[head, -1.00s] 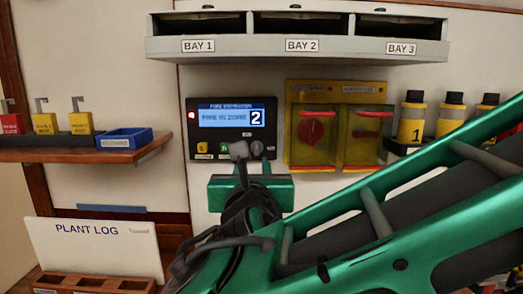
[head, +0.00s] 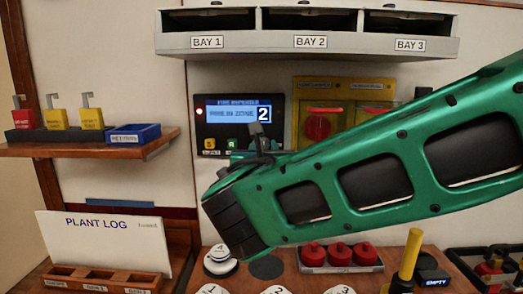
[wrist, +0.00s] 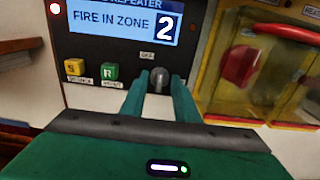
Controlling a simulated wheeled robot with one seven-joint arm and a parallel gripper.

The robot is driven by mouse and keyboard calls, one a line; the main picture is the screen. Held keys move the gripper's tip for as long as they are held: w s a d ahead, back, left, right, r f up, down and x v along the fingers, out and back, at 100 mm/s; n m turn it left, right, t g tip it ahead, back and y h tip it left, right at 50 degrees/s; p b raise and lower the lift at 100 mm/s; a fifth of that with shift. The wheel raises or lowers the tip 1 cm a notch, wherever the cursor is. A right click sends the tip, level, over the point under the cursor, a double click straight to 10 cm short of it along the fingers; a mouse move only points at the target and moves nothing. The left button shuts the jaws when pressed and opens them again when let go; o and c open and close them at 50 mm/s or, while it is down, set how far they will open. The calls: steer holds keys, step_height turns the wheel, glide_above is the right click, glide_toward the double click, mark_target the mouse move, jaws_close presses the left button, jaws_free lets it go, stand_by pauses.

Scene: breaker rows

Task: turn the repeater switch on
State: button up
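The dark repeater panel (head: 283,113) is on the wall with a blue display reading FIRE IN ZONE 2; it also shows in the wrist view (wrist: 80,45). Its grey switch knob (wrist: 159,76) sits below the display with a small label above it that is too blurred to read. My gripper (wrist: 160,88) is in front of the knob, its two green fingers on either side of it with a gap between them. I cannot tell whether the fingertips touch the knob. In the head view my arm hides the knob and most of the gripper.
A yellow S button (wrist: 75,68) and green R button (wrist: 109,71) are left of the knob. Yellow clear-covered boxes (wrist: 222,85) with red parts stand close on the right.

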jaws_close()
steer(key=shift+a, duration=0.1)
steer(key=m, duration=0.3)
steer(key=shift+d, duration=0.2)
steer(key=m, duration=0.4)
steer(key=shift+m, duration=0.3)
steer(key=m, duration=0.5)
steer(key=shift+d+f, duration=0.15)
steer(key=shift+f+m, duration=0.15)
steer(key=shift+m, duration=2.55)
